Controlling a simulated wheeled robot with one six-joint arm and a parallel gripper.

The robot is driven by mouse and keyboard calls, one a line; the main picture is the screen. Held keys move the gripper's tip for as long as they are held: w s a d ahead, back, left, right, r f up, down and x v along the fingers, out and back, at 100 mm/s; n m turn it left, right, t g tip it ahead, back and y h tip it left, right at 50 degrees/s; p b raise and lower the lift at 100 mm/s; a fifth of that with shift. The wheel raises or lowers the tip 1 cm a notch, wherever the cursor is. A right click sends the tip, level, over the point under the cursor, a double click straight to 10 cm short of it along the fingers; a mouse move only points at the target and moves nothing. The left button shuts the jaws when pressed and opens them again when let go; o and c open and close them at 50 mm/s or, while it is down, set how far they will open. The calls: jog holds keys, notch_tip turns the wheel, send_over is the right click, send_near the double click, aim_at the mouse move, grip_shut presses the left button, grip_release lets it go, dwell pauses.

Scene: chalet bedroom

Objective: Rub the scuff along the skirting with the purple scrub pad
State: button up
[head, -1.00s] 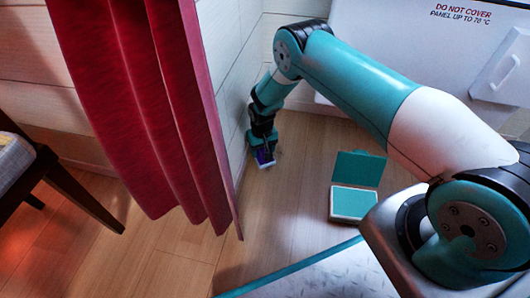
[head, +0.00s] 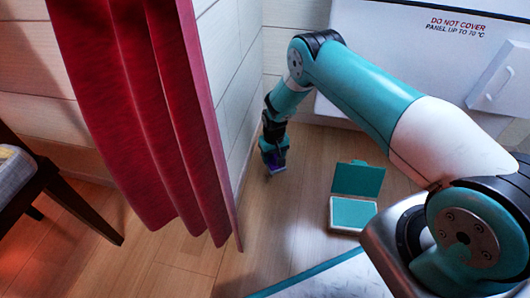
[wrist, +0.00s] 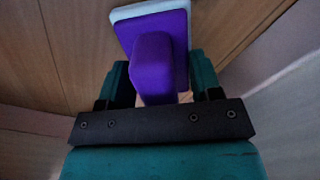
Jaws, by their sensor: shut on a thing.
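My gripper (head: 273,158) is low over the wooden floor, close to the white panelled wall, in the head view. It is shut on the purple scrub pad (wrist: 160,62). In the wrist view the pad's purple grip sits between the two teal fingers, with a pale layer (wrist: 125,12) at its far side. The pad also shows small at the fingertips in the head view (head: 275,167). I cannot make out the scuff in either view. I cannot tell whether the pad touches the floor or the wall.
A red curtain (head: 150,120) hangs left of the gripper. A teal open box (head: 353,213) lies on the floor to the right. A white heater panel (head: 400,50) stands behind the arm. A chair (head: 40,175) is at far left. Bare floor lies between curtain and box.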

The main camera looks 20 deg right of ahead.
jog(key=shift+s+d+f+p, duration=0.1)
jog(key=shift+s+d+p, duration=0.4)
jog(key=shift+d, duration=0.3)
jog(key=shift+s+d+f+p, duration=0.1)
jog(key=shift+s+d+p, duration=0.25)
jog(key=shift+s+d, duration=0.35)
jog(key=shift+w+d, duration=0.1)
jog(key=shift+r, duration=0.15)
notch_tip(320, 180, up, 6)
jog(key=p, duration=0.5)
notch_tip(320, 180, up, 3)
jog(key=shift+f+p, duration=0.1)
jog(key=shift+p, duration=1.05)
